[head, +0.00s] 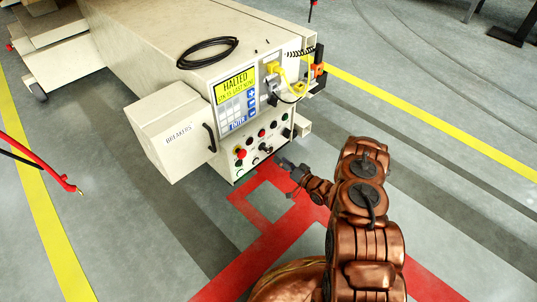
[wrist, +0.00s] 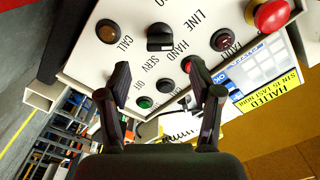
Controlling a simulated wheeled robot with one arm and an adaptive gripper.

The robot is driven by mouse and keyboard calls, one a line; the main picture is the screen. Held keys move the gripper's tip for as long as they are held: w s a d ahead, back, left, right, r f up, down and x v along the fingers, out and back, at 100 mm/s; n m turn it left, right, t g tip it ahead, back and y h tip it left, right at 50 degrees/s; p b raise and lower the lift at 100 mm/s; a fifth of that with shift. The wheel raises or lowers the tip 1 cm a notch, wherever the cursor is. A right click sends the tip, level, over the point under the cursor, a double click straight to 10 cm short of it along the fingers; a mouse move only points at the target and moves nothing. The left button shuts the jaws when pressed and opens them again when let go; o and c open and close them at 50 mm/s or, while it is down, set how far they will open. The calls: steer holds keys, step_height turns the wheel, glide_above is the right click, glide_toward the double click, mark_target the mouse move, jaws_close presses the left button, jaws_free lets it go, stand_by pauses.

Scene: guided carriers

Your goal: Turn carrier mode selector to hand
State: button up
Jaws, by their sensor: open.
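The carrier mode selector (wrist: 160,37) is a black rotary knob on the cream control panel (head: 290,122). Labels LINE, HAND and SERV are printed around it in the wrist view, upside down and tilted; I cannot tell which one the knob points at. The selector also shows small in the head view (head: 265,148), on the panel's lower part. My gripper (wrist: 160,80) is open and empty, its two fingers apart in front of the panel, with the knob beyond the gap between them. In the head view my gripper (head: 291,168) is close to the panel's lower right.
Near the selector are a red mushroom button (wrist: 271,15), a CALL button (wrist: 107,31), a dark red lamp (wrist: 223,39) and a green button (wrist: 145,102). The display (head: 235,87) reads HALTED. A BREAKERS box (head: 170,135) juts out left. Red-marked floor (head: 268,235) lies in front.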

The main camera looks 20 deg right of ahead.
mark_target(269, 152)
steer(key=b+x, duration=0.2)
steer(key=x, duration=0.5)
steer(key=shift+w+a+r+b, duration=0.15)
steer(key=shift+w+b, duration=0.1)
steer(key=shift+b, duration=0.15)
steer(key=c, duration=1.1)
steer(key=shift+c, duration=0.2)
